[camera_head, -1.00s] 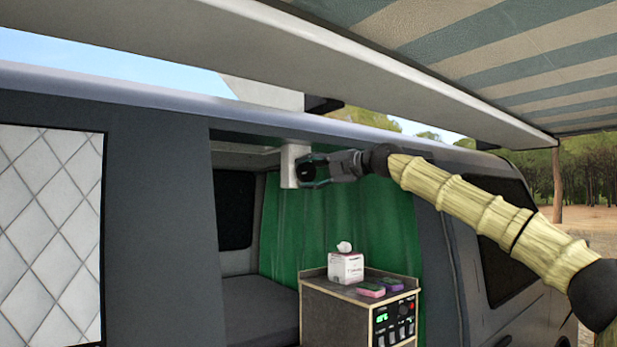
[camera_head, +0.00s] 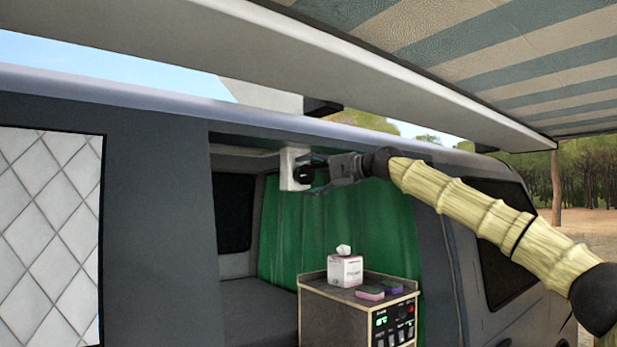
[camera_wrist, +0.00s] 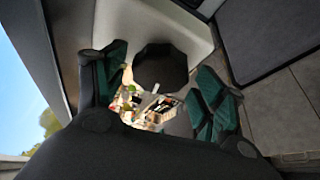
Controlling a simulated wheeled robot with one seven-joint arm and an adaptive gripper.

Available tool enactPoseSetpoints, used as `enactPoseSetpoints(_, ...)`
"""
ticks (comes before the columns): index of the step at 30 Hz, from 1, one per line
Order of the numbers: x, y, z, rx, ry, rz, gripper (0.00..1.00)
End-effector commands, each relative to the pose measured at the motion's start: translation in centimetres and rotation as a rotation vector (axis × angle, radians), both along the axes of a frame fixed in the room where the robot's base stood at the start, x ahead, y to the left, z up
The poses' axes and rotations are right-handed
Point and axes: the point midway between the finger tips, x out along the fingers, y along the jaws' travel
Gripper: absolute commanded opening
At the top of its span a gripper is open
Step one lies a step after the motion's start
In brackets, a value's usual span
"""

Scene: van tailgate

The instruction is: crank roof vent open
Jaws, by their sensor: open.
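The roof vent's white housing (camera_head: 287,163) hangs under the van roof edge at the top of the side opening. A dark round crank knob (camera_head: 302,174) sits on its face. In the wrist view the knob (camera_wrist: 160,66) is a black many-sided disc in front of the pale housing (camera_wrist: 118,22). My gripper (camera_head: 317,174) is just right of the knob. In the wrist view my gripper (camera_wrist: 163,68) is open, with one green-padded finger on each side of the knob and visible gaps between. I see no finger touching it. The vent lid's state cannot be told.
The van roof edge (camera_head: 150,98) and awning case (camera_head: 400,85) run close above my arm. A green curtain (camera_head: 340,230) hangs behind. A cabinet (camera_head: 335,312) below carries a tissue box (camera_head: 345,270) and sponges (camera_head: 370,292). Open air lies between gripper and cabinet.

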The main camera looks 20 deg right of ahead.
Motion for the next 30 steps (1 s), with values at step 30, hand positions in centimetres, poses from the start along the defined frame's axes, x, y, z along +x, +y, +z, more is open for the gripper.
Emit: enactPoseSetpoints(30, -8.6, -8.0, 0.8, 0.0, 0.001, 0.0, 0.7)
